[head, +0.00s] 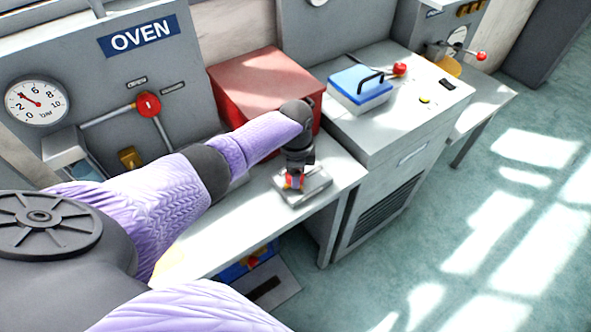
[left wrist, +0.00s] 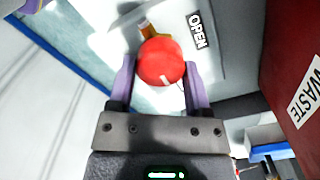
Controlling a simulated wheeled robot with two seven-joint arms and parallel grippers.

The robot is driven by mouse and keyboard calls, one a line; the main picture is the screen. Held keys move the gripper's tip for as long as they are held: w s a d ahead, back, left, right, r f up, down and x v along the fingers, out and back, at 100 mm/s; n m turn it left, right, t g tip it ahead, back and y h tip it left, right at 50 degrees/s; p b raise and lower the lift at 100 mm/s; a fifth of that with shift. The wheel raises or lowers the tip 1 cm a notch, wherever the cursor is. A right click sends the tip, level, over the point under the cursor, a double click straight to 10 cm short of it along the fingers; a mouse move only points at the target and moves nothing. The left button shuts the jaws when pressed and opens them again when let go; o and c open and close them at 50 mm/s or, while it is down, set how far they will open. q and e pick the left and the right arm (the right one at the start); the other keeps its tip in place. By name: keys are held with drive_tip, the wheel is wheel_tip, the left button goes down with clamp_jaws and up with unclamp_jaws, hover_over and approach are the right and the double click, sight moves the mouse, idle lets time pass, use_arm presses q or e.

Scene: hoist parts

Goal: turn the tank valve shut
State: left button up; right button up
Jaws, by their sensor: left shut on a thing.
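The tank valve's handle ends in a round red knob (left wrist: 160,62) with a pale mark on it. In the left wrist view the knob sits between the two fingers of my left gripper (left wrist: 160,85), which is shut on it. An OPEN label (left wrist: 197,30) lies beside the knob, to its right. In the head view my left gripper (head: 293,184) points down over a small grey plate (head: 316,188) on the bench, and only bits of red show at the fingers. The gripper hides most of the valve there. My right gripper is not in view.
A red box (head: 262,82), marked WASTE in the left wrist view (left wrist: 306,98), stands behind my left gripper. A blue-lidded box (head: 359,88) is on the cabinet to the right. The OVEN panel (head: 100,65) with a gauge (head: 36,101) is at the left. Open floor lies right.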

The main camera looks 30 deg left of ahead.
use_arm(q)
drive_tip(key=o, duration=1.3)
wheel_tip(320, 180, up, 10)
drive_tip(key=p, duration=0.4)
